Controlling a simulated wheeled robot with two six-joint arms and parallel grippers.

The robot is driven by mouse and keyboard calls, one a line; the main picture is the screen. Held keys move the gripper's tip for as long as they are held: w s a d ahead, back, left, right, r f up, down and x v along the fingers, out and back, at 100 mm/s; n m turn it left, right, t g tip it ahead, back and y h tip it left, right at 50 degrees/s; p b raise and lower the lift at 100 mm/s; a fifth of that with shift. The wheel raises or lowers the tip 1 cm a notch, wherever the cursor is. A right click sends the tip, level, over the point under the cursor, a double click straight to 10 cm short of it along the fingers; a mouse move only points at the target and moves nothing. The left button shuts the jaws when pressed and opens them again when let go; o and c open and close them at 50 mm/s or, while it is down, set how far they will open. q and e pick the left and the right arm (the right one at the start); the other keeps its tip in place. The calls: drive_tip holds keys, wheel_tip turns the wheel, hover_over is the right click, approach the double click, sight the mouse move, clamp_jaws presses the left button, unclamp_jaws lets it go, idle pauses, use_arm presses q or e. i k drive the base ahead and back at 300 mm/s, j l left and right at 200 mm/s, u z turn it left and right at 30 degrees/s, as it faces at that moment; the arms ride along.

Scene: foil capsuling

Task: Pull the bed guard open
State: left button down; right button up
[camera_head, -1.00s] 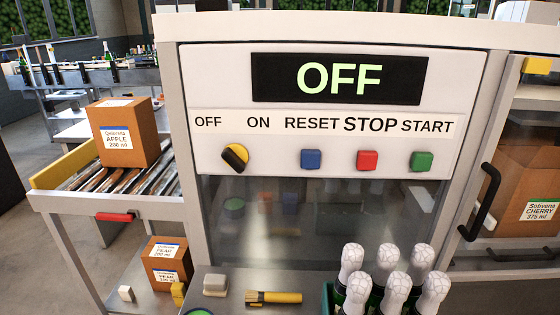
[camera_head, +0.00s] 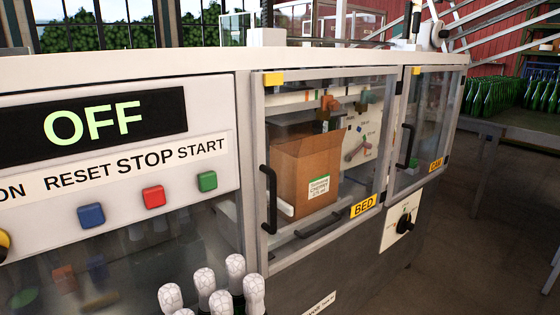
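The bed guard (camera_head: 346,180) is a clear panel in a grey metal frame, right of the control panel, with a yellow BED label at its lower right. It looks shut. Its black vertical handle (camera_head: 268,198) is on the left side of the frame. Behind the panel stands an open cardboard box (camera_head: 296,180) with a white and green label. Neither of my grippers shows in the head view.
The control panel display (camera_head: 115,120) reads OFF. Another guard (camera_head: 425,125) with its own black handle is farther right. White-capped bottles (camera_head: 205,282) stand in front of the machine, low in view. A black rotary knob (camera_head: 404,223) sits below the guards. Floor at right is clear.

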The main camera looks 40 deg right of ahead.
sight(259, 79)
drive_tip(key=z, duration=1.65)
